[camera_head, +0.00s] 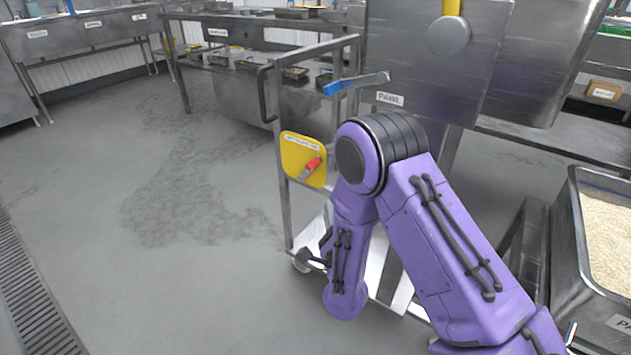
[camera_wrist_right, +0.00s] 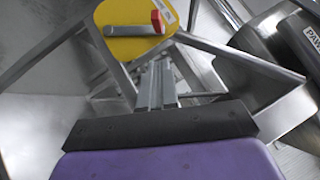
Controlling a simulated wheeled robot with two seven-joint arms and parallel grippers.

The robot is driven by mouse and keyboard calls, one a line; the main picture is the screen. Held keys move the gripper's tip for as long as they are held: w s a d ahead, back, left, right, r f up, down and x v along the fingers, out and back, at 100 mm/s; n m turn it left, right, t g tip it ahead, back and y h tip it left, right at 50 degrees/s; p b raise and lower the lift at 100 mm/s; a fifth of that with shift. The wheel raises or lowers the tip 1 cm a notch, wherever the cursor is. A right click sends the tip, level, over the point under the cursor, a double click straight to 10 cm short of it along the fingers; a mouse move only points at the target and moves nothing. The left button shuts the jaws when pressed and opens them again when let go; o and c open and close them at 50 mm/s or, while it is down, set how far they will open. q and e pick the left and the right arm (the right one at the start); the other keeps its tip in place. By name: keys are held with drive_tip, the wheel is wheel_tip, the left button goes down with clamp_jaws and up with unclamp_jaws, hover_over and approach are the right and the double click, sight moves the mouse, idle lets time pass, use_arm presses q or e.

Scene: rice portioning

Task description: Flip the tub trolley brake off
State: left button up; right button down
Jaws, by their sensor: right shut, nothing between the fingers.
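The brake is a yellow plate (camera_head: 296,157) on the tub trolley's frame (camera_head: 284,205), with a red-handled lever (camera_head: 311,166) slanting up to the right. In the right wrist view the yellow plate (camera_wrist_right: 128,42) is at the top, with the red grip (camera_wrist_right: 157,21) near its right edge. My right gripper (camera_head: 312,256) is low beside the trolley, below the plate. Its grey fingers (camera_wrist_right: 155,85) are shut and empty, pointing toward the plate but apart from the lever. My left gripper is not in view.
A blue-handled lever (camera_head: 355,84) sticks out above the brake, beside the PAWL label (camera_head: 390,99). A rice tub (camera_head: 571,235) stands at the right. Steel benches (camera_head: 75,35) line the back. The floor to the left (camera_head: 150,270) is clear.

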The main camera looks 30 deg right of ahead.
drive_tip(key=w+d+r, duration=0.1)
drive_tip(key=w+r, duration=0.2)
drive_tip(key=w, duration=0.5)
drive_tip(key=shift+w+r, duration=0.15)
drive_tip(key=shift+w, duration=0.15)
drive_tip(key=shift+r, duration=0.1)
